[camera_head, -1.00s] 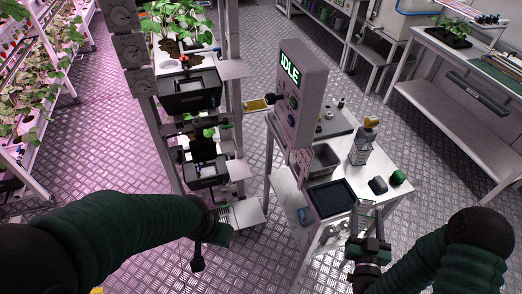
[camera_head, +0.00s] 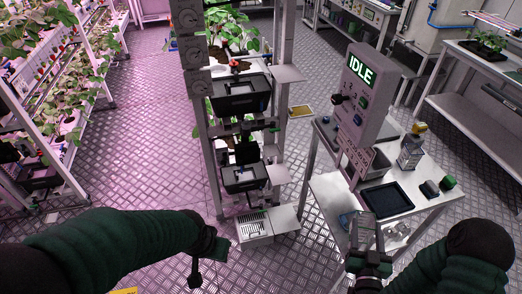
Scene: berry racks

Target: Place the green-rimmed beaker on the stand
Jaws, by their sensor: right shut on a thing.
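My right gripper (camera_head: 363,232) is in front of the workbench, at the near side of the dark tray. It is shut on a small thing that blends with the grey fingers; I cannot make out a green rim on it. My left gripper (camera_head: 207,252) hangs over the floor at lower centre left, and its finger gap is hidden. A low white stand-like unit with a slotted top (camera_head: 253,226) is at the foot of the rack column, between the two grippers. I cannot tell whether it is the task's stand.
The workbench (camera_head: 432,201) carries a dark tray (camera_head: 388,200), a control box reading IDLE (camera_head: 360,90), a bottle (camera_head: 410,150) and a green-topped item (camera_head: 447,183). The rack column (camera_head: 200,110) holds black bins (camera_head: 240,97). Plant racks line the left; open floor lies between.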

